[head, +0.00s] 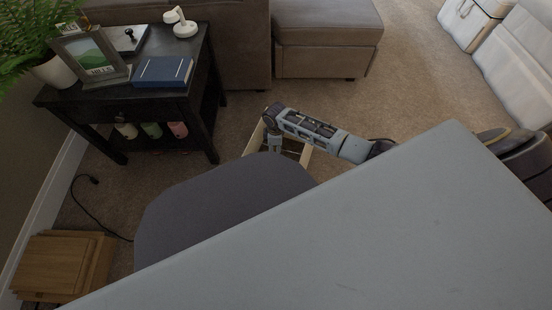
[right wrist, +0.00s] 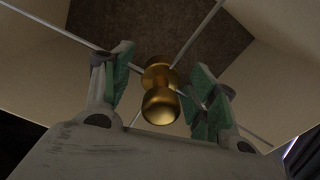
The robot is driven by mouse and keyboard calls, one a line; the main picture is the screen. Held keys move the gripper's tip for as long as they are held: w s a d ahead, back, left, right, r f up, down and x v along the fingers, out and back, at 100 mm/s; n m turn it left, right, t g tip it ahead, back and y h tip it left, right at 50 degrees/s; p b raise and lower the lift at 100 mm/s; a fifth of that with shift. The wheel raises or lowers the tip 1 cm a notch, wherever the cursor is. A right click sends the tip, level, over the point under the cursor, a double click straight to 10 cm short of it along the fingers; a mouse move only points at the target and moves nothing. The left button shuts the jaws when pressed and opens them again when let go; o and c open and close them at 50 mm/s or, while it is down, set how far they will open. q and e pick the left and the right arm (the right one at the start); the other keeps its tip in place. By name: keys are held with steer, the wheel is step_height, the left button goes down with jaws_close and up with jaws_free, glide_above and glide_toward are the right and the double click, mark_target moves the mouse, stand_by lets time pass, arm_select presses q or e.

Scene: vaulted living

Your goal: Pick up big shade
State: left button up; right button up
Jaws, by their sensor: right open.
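The big shade is a cream, square-sided lampshade on the carpet. In the head view, its cream edges (head: 306,154) show around my right gripper (head: 273,146), which points down over its opening. In the right wrist view, the cream inner walls (right wrist: 272,50) surround a brown carpet patch. Thin metal rods meet at a brass knob (right wrist: 161,104) in the middle. My right gripper (right wrist: 163,68) is open, with one green-padded finger on each side of the knob. I cannot tell whether either finger touches it. My left gripper is out of view.
A brown ottoman (head: 327,38) stands behind. Carpet right of the ottoman is clear.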

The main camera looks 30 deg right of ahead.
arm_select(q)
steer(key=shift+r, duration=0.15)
arm_select(e)
steer(key=shift+c, duration=0.2)
steer(key=shift+c, duration=1.2)
jaws_close()
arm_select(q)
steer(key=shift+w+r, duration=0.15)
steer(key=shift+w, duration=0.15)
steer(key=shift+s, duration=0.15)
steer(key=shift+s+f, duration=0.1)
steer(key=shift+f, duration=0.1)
arm_select(e)
steer(key=shift+r, duration=0.15)
